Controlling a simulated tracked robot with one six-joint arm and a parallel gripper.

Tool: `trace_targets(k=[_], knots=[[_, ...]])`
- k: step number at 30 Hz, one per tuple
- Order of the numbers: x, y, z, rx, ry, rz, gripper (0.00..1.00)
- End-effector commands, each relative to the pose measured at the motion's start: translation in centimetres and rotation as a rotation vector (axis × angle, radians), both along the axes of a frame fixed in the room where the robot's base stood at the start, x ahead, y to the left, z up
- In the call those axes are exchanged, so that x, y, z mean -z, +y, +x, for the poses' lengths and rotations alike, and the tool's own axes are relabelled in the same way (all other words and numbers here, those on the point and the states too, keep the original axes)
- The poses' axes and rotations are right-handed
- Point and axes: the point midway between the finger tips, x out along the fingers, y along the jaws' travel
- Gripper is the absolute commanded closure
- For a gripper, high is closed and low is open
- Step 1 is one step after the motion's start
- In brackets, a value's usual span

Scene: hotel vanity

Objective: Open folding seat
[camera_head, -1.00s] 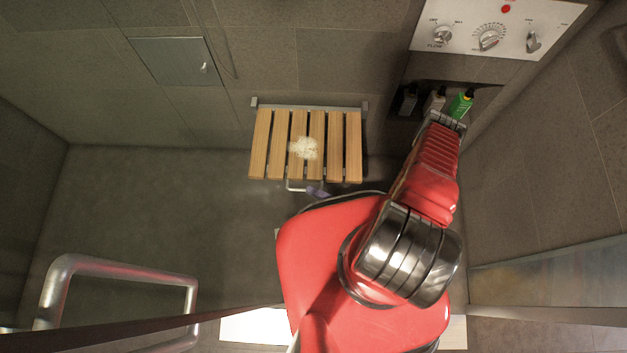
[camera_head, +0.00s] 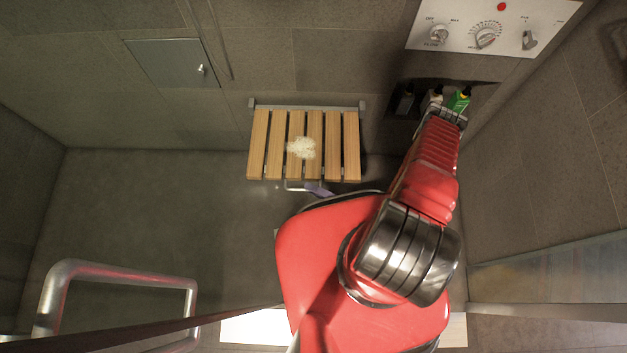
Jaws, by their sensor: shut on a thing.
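The folding seat (camera_head: 261,145) has several light wooden slats on a grey wall rail. It appears folded down, with its slats reaching out from the back wall. A pale, fluffy sponge-like thing (camera_head: 301,148) lies on its middle slats. My gripper (camera_head: 447,113) is at the end of the red arm, to the right of the seat and apart from it. It is shut at a green bottle (camera_head: 460,98) by the dark wall niche. The fingertips are small here, and their contact with the bottle is hard to make out.
More bottles (camera_head: 433,99) stand in the niche (camera_head: 400,112). A control panel (camera_head: 485,25) with knobs is above it. A purple thing (camera_head: 318,189) shows below the seat's front edge. A metal rail (camera_head: 120,273) stands at lower left. The floor left of the seat is clear.

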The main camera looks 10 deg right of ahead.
Motion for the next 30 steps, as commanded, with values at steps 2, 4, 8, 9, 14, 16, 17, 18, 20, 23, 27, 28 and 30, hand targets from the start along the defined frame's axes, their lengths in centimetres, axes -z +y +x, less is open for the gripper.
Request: trace_targets(k=[2,4,8,9,14,16,17,18,20,23,27,28,30], knots=[[-1.1,0.1,-0.1,-0.003,-0.001,0.004,0.83],[-2.0,0.1,-0.1,-0.003,0.0,0.005,0.83],[-3.7,0.1,-0.1,-0.003,-0.002,0.005,0.83],[-4.2,0.1,0.0,-0.003,-0.002,0.004,0.83],[-6.3,0.1,0.0,-0.003,-0.002,0.004,0.83],[-7.1,0.1,0.0,-0.002,-0.002,0.004,0.83],[-7.4,0.1,0.0,-0.002,-0.002,0.004,0.83],[-7.8,0.1,0.0,-0.001,-0.003,0.004,0.83],[-8.2,0.1,0.0,-0.002,-0.002,0.004,0.83],[-8.7,0.1,0.0,-0.002,-0.002,0.004,0.83],[-8.8,0.1,0.0,-0.002,-0.002,0.004,0.83],[-8.8,0.1,0.0,-0.002,-0.002,0.004,0.83],[-8.8,0.1,0.0,-0.002,-0.002,0.004,0.83]])
